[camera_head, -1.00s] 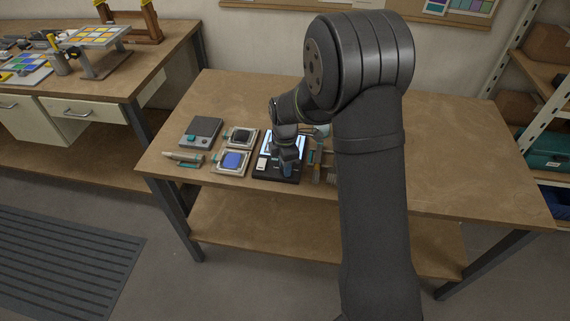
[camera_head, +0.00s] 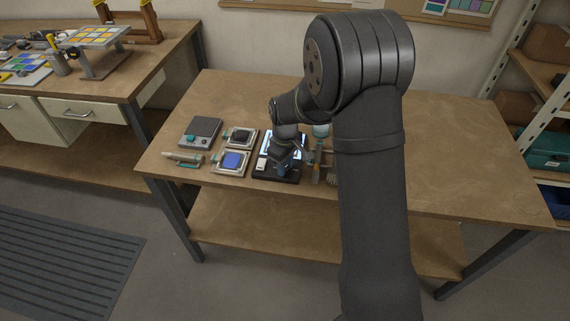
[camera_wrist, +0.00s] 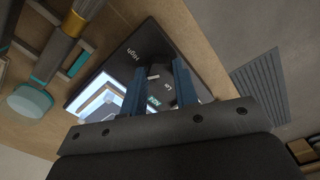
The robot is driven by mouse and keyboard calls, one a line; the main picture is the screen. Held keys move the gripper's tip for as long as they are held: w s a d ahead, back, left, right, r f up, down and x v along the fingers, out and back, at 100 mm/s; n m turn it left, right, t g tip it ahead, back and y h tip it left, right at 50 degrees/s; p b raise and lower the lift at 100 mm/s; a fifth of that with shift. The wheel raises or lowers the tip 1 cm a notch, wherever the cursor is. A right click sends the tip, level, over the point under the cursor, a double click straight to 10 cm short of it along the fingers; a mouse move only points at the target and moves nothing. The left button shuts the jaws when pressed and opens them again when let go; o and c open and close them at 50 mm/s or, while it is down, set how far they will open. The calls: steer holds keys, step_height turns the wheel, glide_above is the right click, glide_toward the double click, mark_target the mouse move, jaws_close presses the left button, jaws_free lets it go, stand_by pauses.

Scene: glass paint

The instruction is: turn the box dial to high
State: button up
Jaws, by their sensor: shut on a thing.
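The box (camera_head: 262,176) is black and flat, with a bright lit panel, and lies near the table's front edge. In the wrist view its dark top (camera_wrist: 108,76) carries the white word "High" and other small lettering beside the fingers. My gripper (camera_wrist: 157,72) points down at the box, with its two blue fingers on either side of the small dark dial (camera_wrist: 154,76). It is shut on the dial, which is mostly hidden between the fingers. In the head view my gripper (camera_head: 281,168) is over the front part of the box, and the dial is hidden.
A brush-like tool (camera_wrist: 60,50) and other slim tools lie close beside the box. Left of it are a blue pad in a tray (camera_head: 231,162), a dark pad in a tray (camera_head: 241,137) and a grey device (camera_head: 201,132). The table's right side is clear.

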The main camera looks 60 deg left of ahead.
steer(key=m, duration=0.7)
stand_by(0.6)
steer(key=o, duration=1)
step_height(320, 180, up, 18)
steer(key=shift+f, duration=0.25)
steer(key=shift+f, duration=0.15)
step_height(320, 180, down, 17)
steer(key=shift+f, duration=0.1)
stand_by(0.6)
